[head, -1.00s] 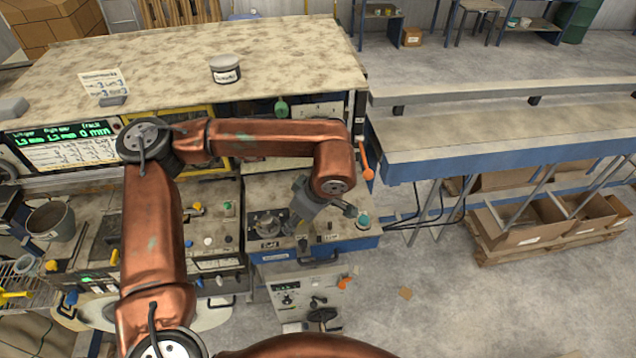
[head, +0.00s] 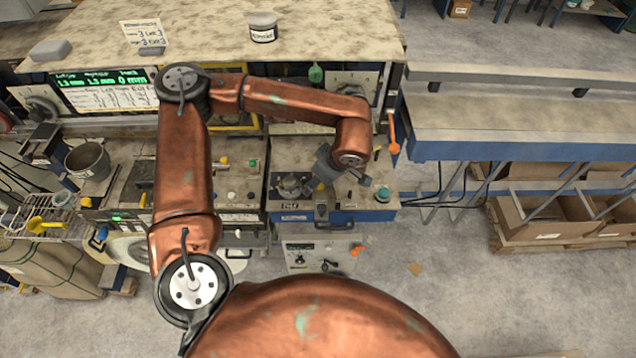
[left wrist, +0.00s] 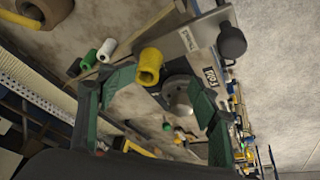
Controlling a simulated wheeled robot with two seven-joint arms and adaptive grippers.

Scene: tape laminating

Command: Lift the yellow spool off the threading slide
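The yellow spool (left wrist: 149,66) shows in the left wrist view as a short, upright-looking cylinder with a hole in its end. It stands on the beige machine top beside a metal plate. My left gripper (left wrist: 160,82) has its two green fingers spread wide, with the spool framed beyond and between their tips. I see no contact. In the head view, a small yellow piece that looks like the spool (head: 320,187) shows just under the left gripper (head: 327,168). The threading slide is hard to make out. My right gripper is out of view.
White (left wrist: 106,50) and green (left wrist: 88,60) cylinders stand close to the spool. A black knob (left wrist: 231,40) sticks up at the plate's end. In the head view, a labelled tub (head: 262,28) stands on the upper bench, and an orange-handled lever (head: 393,135) rises right of the arm.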

